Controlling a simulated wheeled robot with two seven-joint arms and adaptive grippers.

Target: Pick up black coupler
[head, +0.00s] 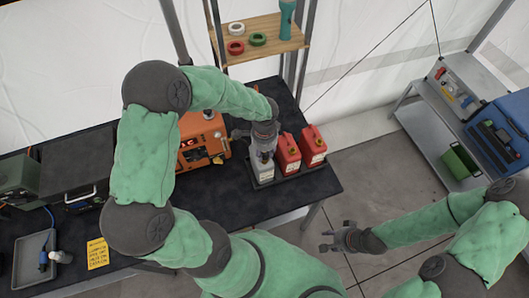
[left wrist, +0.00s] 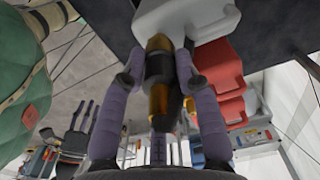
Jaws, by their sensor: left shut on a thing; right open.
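The black coupler (left wrist: 158,68), a black cylinder with brass-coloured ends, stands between the two purple fingers of my left gripper (left wrist: 178,62) in the left wrist view. The fingers are shut on its sides. Its upper brass end is close to the pale jug (left wrist: 185,18); I cannot tell whether they touch. In the head view my left gripper (head: 264,156) is over the pale jug on the dark table, and the coupler is mostly hidden there. My right gripper (head: 335,238) is open and empty above the floor, right of the table.
Two red jugs (head: 313,146) stand right beside the pale jug in a black tray (head: 294,172). An orange machine (head: 199,141) is left of it. A wooden shelf (head: 281,48) with tape rolls is behind. A grey tray (head: 34,258) lies at left. The dark table's front right is clear.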

